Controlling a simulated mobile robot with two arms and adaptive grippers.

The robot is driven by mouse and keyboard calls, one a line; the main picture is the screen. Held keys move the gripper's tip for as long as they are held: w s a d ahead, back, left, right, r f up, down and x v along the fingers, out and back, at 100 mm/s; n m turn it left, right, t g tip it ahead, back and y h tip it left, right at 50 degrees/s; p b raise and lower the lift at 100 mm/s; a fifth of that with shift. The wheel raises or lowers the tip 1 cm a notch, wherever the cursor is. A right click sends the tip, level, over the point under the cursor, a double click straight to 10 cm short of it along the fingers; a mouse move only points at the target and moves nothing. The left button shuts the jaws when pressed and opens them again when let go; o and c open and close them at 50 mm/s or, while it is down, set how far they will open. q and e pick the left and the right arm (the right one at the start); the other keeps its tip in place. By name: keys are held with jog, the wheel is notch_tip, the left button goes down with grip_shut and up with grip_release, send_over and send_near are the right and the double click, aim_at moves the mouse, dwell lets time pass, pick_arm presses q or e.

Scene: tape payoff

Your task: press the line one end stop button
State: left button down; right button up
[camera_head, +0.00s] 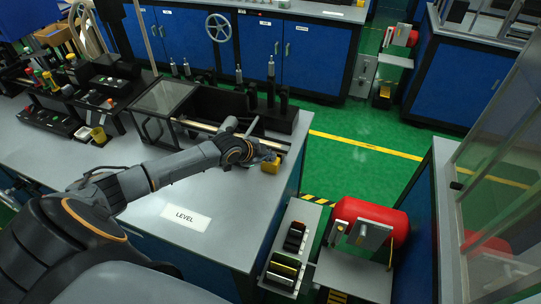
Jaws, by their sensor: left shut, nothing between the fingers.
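A small yellow box (271,166), perhaps the stop button's housing, sits at the right end of the grey bench (243,228). Its button cap cannot be made out. My left arm reaches across the bench from the lower left. My left gripper (262,155) is shut and empty, right at the yellow box. Its fingertips are small and partly hidden, so I cannot tell whether they touch it. My right gripper is not in view.
A black machine with upright posts (270,108) and a clear-sided case (163,97) stand behind my arm. Control boxes with coloured buttons (50,110) stand at the left. A LEVEL label (186,215) lies on the clear front bench. A red drum machine (370,222) stands right.

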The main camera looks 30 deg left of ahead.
pick_arm(q)
jog(key=shift+r, duration=0.1)
notch_tip(320, 180, up, 6)
jog(key=p, duration=0.5)
dwell(0.4)
dwell(0.5)
